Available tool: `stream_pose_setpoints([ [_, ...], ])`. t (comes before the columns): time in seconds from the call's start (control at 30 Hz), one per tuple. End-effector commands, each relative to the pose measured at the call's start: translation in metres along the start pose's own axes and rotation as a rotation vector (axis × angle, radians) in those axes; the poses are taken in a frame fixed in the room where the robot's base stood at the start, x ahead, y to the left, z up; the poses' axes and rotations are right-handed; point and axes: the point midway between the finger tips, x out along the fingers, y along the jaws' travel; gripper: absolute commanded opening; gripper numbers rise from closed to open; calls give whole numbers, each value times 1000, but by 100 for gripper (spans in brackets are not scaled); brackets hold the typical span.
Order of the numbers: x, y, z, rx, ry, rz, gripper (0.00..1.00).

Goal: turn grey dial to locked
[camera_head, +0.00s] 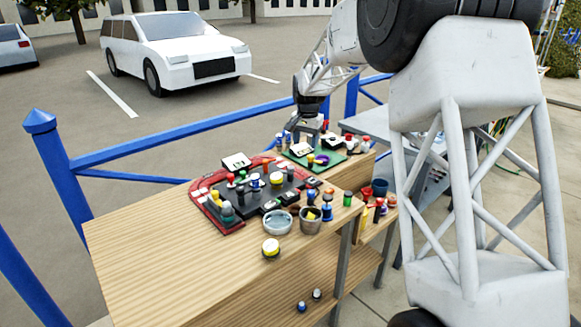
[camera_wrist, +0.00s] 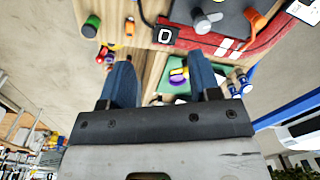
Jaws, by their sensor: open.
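A dark control panel (camera_head: 262,202) with a red border lies on the wooden table and carries several knobs and buttons. In the wrist view a grey knob (camera_wrist: 204,20) sits on the dark panel near the top edge; it looks like the grey dial, but its marks are too small to read. A greyish knob (camera_head: 228,211) stands at the panel's near left in the head view; I cannot tell whether it is the same one. My gripper (camera_head: 309,134) is above the far part of the table, beyond the panel. Its blue fingers (camera_wrist: 164,82) are apart with nothing gripped.
A green board (camera_head: 326,160) with small parts lies beneath my gripper. The table's left part (camera_head: 150,240) is bare. A blue railing (camera_head: 180,140) runs behind.

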Motion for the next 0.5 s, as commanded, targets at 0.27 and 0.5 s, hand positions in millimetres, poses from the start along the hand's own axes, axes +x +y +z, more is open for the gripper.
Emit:
stream_pose_setpoints([
  [0.27,48,-48,-34,35,-19,8,57],
  [0.5,72,-71,-49,55,-27,11,57],
])
